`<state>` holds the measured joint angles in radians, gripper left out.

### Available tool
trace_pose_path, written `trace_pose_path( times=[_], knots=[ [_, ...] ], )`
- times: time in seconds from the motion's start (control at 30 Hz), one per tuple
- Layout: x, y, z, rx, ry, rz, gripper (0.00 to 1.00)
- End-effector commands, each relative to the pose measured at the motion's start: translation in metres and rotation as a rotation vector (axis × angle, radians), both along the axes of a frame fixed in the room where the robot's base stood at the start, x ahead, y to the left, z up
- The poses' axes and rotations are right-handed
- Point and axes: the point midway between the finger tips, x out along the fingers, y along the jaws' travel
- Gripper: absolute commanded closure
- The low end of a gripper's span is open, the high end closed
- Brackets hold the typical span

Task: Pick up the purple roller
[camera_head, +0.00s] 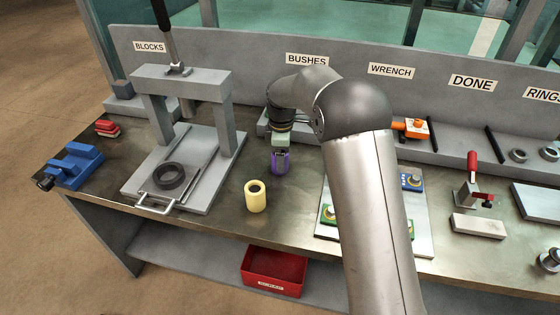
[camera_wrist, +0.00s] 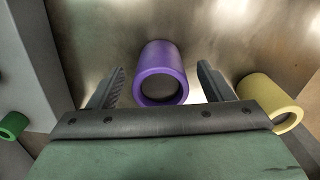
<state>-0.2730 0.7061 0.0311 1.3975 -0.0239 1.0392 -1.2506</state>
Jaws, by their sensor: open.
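The purple roller (camera_head: 281,162) is a hollow cylinder standing on the bench, left of my arm in the head view. In the wrist view the purple roller (camera_wrist: 162,72) lies between my two open fingers, with a gap on each side. My gripper (camera_head: 280,153) is just above and around it in the head view, hiding its top. My gripper (camera_wrist: 160,85) is open in the wrist view and holds nothing.
A yellow roller (camera_head: 255,196) stands close by; it also shows right of my finger in the wrist view (camera_wrist: 270,101). A grey press frame (camera_head: 223,130) stands to the left. A plate with green and blue parts (camera_head: 327,229) lies right, partly behind my arm.

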Motion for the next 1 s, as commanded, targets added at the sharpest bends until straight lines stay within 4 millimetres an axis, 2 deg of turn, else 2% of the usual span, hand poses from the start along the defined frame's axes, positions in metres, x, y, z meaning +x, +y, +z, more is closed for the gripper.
trace_pose_path(
  times=[0.13,0.4,0.47,0.6,1.0],
  knots=[
    [0.0,0.001,-0.016,0.0,0.0,0.001,0.26],
    [0.0,0.001,-0.02,0.0,-0.002,0.001,0.26],
    [0.0,0.001,-0.02,0.0,-0.002,0.001,0.4],
    [0.0,0.001,-0.02,0.0,-0.002,0.001,0.78],
    [0.001,0.001,-0.014,0.001,-0.004,0.001,0.78]
  ],
)
